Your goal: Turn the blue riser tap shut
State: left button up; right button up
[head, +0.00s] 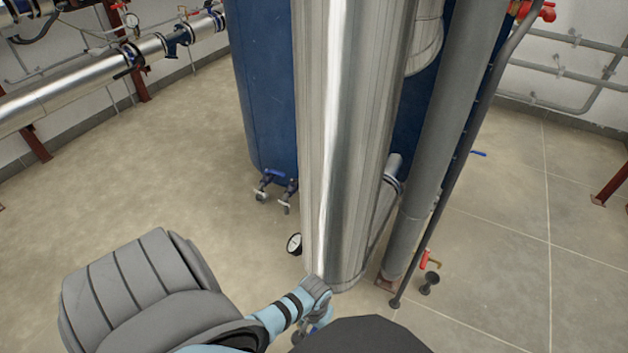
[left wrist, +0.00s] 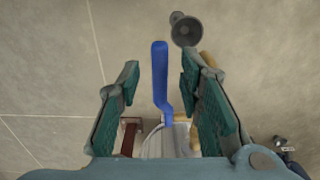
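The blue tap lever (left wrist: 160,75) shows in the left wrist view, running up the picture from a pale metal fitting (left wrist: 165,140) at its lower end. My left gripper (left wrist: 160,68) is open, with one green-padded finger on each side of the lever. Gaps show on both sides, so the fingers do not appear to touch it. In the head view my left gripper (head: 318,290) is at the foot of the large silver-clad pipe (head: 345,140). Small blue parts show below it there, mostly hidden by my arm. My right gripper is not in view.
A blue tank (head: 265,90) with small blue-handled taps (head: 273,175) stands behind the clad pipe. A round gauge (head: 294,243) is beside it. A grey pipe (head: 440,130) and a red-handled tap (head: 425,259) are to the right. A grey funnel (left wrist: 185,30) is near the lever's tip.

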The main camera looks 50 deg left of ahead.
aim_at(314, 333)
pick_arm(q)
jog(key=shift+c, duration=0.4)
grip_shut()
jog(key=shift+s+f+t, duration=0.1)
jog(key=shift+t, duration=0.2)
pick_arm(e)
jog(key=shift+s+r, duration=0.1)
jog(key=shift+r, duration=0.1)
pick_arm(q)
jog(key=shift+s+d+f+t+y+p, duration=0.1)
jog(key=shift+s+f+t+y+p, duration=0.1)
jog(key=shift+f+t+y+p, duration=0.4)
jog(key=shift+f+t+b, duration=0.35)
jog(key=shift+f+t, duration=0.1)
jog(key=shift+t, duration=0.35)
jog(key=f+t+y+b, duration=0.1)
jog(key=t+b, duration=0.1)
jog(key=b, duration=0.1)
jog(key=shift+w+f+t, duration=0.1)
jog(key=shift+f+t, duration=0.3)
jog(key=shift+t+b, duration=0.3)
jog(key=shift+b, duration=0.25)
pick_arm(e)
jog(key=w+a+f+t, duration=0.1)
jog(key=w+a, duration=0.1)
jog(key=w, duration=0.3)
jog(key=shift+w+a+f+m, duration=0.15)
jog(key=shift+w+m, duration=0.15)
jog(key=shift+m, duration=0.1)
